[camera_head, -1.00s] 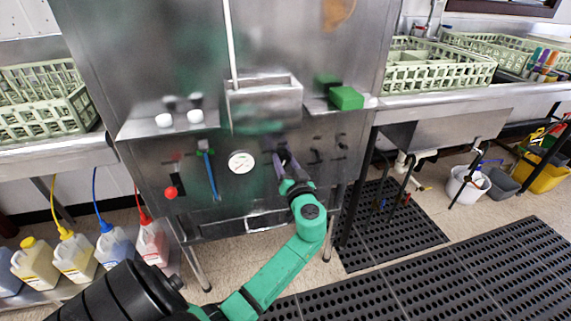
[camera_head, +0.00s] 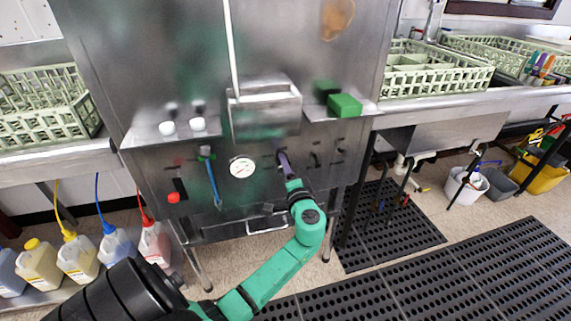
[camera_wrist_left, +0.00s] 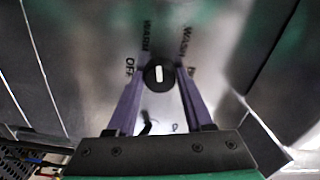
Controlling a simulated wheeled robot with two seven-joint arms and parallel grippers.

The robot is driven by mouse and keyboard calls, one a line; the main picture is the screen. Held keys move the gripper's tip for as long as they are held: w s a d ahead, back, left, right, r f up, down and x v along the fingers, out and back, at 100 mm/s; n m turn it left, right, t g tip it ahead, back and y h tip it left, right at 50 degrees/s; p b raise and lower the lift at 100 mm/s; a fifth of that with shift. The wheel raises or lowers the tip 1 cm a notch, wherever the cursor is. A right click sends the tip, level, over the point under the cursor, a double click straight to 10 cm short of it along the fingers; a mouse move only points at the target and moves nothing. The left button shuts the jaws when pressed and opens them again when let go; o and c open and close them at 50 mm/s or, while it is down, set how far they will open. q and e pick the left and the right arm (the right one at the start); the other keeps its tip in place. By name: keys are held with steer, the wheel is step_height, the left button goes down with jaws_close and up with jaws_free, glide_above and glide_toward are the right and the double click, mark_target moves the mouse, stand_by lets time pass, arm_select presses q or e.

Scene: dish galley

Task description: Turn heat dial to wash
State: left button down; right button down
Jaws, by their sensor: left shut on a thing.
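The heat dial (camera_wrist_left: 159,75) is a round black knob with a white pointer line, on a steel panel. In the left wrist view the line stands nearly upright, between the printed words WARM (camera_wrist_left: 147,36) and WASH (camera_wrist_left: 184,40). OFF (camera_wrist_left: 129,66) is printed at its left; a label at its right is partly hidden by a finger. My left gripper (camera_wrist_left: 160,71) has its purple fingers shut on the dial, one on each side. In the head view the left gripper (camera_head: 284,163) is at the panel, right of the round gauge, and hides the dial. My right gripper is not in view.
A white round gauge (camera_head: 242,168), a blue lever (camera_head: 213,182) and a red knob (camera_head: 173,197) are left of the gripper. A green block (camera_head: 345,105) sits on a ledge above right. Small dark controls (camera_head: 316,158) are to the right. A handle (camera_head: 268,226) lies below.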

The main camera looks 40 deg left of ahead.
arm_select(q)
steer(key=shift+f+m+p, duration=0.1)
steer(key=shift+m+p, duration=2.25)
steer(key=shift+m, duration=1.95)
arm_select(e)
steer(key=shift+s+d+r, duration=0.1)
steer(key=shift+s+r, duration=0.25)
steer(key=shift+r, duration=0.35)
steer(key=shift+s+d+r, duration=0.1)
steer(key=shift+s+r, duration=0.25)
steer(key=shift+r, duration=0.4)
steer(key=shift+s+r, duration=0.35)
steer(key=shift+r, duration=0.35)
arm_select(q)
steer(key=shift+c, duration=1.4)
jaws_free()
steer(key=v, duration=1.4)
steer(key=shift+d+b, duration=0.3)
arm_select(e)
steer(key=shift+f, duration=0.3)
